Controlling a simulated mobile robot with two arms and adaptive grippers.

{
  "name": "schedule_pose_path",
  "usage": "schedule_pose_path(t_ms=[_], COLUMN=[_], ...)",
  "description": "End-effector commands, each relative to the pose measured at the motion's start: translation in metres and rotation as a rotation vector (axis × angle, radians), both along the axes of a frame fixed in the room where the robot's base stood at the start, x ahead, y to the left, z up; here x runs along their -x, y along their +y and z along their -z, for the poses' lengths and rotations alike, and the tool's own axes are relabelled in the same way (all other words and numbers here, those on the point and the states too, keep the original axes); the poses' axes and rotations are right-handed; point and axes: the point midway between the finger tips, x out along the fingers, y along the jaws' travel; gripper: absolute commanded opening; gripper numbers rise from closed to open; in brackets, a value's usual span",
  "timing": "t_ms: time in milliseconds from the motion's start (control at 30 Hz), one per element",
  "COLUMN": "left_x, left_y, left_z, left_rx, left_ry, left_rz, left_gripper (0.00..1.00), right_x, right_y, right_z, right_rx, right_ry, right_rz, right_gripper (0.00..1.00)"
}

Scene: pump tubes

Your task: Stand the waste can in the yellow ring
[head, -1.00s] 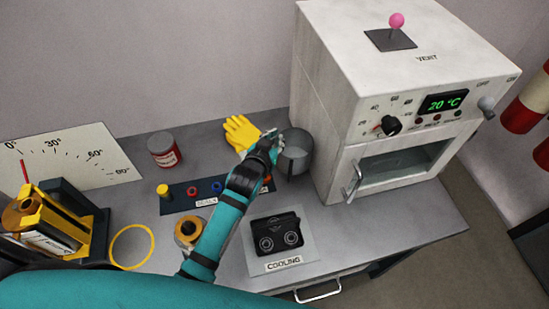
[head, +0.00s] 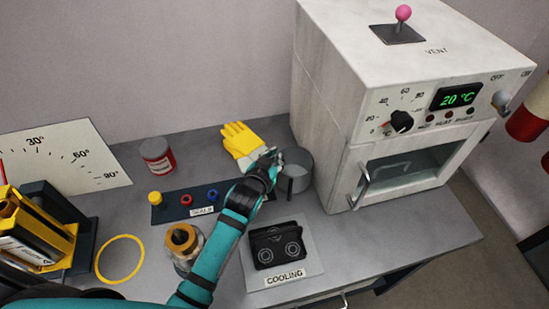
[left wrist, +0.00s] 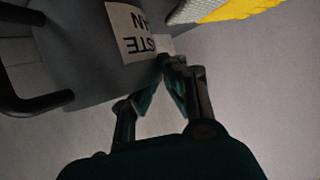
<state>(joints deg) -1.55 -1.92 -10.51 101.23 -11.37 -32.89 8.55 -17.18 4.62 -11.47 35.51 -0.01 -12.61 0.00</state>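The waste can (head: 300,178) is a grey open cylinder with a dark handle, upright on the bench left of the oven. In the left wrist view its wall (left wrist: 85,50) carries a white label with partly visible upside-down lettering. My left gripper (head: 270,160) is at the can's left rim. In the left wrist view the tips of my left gripper (left wrist: 166,66) are close together by the label's edge; whether they pinch the wall is unclear. The yellow ring (head: 98,260) lies flat and empty on the bench at the left. My right gripper is not in view.
A yellow glove (head: 243,140) lies behind the gripper. A red-labelled tin (head: 157,156), a rack with coloured plugs (head: 170,211), a brass-topped jar (head: 181,238) and the cooling plate (head: 308,263) surround my left arm. A yellow-black device (head: 40,235) stands left of the ring.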

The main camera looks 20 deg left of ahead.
Motion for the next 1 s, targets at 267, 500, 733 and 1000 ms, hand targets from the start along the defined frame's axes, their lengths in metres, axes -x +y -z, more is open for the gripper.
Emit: schedule_pose_path(t_ms=[267,500,733,1000], left_x=[0.0,0.0,0.025,0.079], left_y=[0.0,0.0,0.002,0.006], left_z=[0.002,0.0,-0.011,-0.033], left_rx=[0.0,0.0,0.001,0.001], left_ry=[0.001,0.001,0.001,0.002], left_rz=[0.0,0.0,0.0,0.0], left_gripper=[0.29,0.29,0.29,0.29], right_x=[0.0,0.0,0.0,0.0], right_y=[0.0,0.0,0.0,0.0], right_z=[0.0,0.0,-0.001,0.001], right_rx=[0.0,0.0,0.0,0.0], right_ry=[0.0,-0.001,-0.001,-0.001], right_rz=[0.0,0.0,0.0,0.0], right_gripper=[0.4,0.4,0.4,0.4])
